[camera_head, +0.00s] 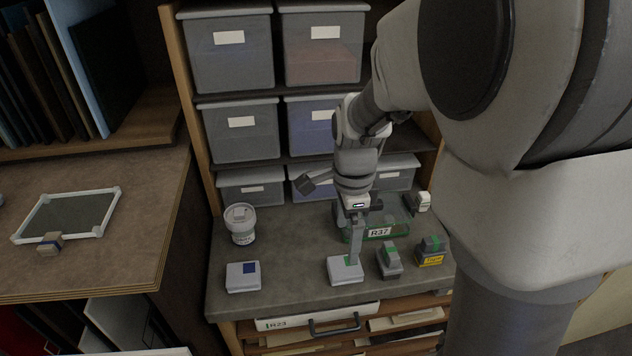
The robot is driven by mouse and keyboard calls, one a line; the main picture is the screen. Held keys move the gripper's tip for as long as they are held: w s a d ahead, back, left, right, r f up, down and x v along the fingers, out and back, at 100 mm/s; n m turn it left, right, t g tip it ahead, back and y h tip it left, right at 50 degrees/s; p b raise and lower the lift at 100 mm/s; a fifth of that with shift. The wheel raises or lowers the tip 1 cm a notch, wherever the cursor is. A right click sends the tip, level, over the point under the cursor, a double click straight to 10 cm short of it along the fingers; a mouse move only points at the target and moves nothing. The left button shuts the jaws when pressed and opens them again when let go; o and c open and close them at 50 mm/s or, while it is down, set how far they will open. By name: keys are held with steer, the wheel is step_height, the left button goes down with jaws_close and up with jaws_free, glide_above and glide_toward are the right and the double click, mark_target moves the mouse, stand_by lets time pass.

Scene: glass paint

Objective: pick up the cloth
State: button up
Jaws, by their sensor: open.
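Two pale, flat, folded-looking pads lie on the grey worktop, and I take them to be cloths. One pad with a green patch (341,273) is near the front middle. The other pad with a dark blue patch (242,285) is to its left. The picture does not show which one the task means. My gripper (356,260) points down, open, right at the green-patched pad. Its fingers hide part of that pad's back right. I cannot tell whether the fingertips touch it.
A white tub (241,226) stands at the back left. A grey block with a green top (389,262) and a yellow-labelled block (431,253) stand close on the right. A green-edged tray labelled R37 (398,231) is behind. Grey bins (240,131) fill the shelves.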

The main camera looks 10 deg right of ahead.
glide_above(345, 265)
steer(key=f, duration=0.4)
steer(key=shift+s+a+f, duration=0.15)
steer(key=shift+s+f, duration=0.1)
steer(key=shift+f, duration=0.1)
steer(key=shift+w+d+f+b, duration=0.15)
steer(key=shift+f+b, duration=0.15)
steer(key=shift+f, duration=1)
steer(key=shift+w+d+f+b, duration=0.1)
steer(key=shift+f+b, duration=0.15)
steer(key=shift+f, duration=1.05)
steer(key=c, duration=1.3)
